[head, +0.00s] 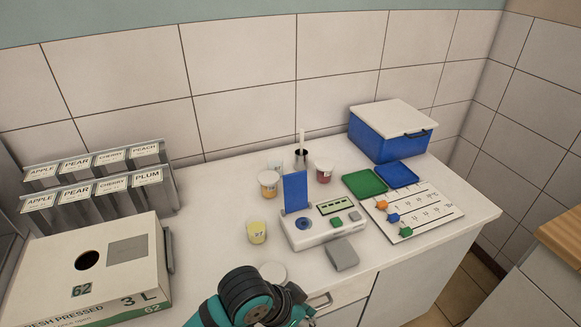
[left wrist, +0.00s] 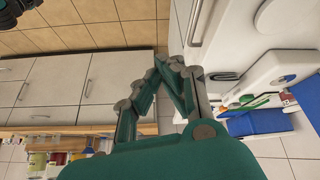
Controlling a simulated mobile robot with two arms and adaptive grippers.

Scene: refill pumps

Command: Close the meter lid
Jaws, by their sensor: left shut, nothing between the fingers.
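The meter (head: 325,232) is a white device on the counter with a small display, grey-green buttons and a blue round spot (head: 303,223). Its blue lid (head: 296,193) stands upright at the back left of the meter, so the meter is open. My left gripper (head: 292,300) is low in the head view, in front of the meter and apart from it. In the left wrist view its fingers (left wrist: 168,62) meet at the tips, shut and empty.
A grey block (head: 342,254) lies just in front of the meter, and a round white disc (head: 273,272) lies near my gripper. A board with coloured sliders (head: 415,212) lies right. A juice box (head: 90,270) stands left.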

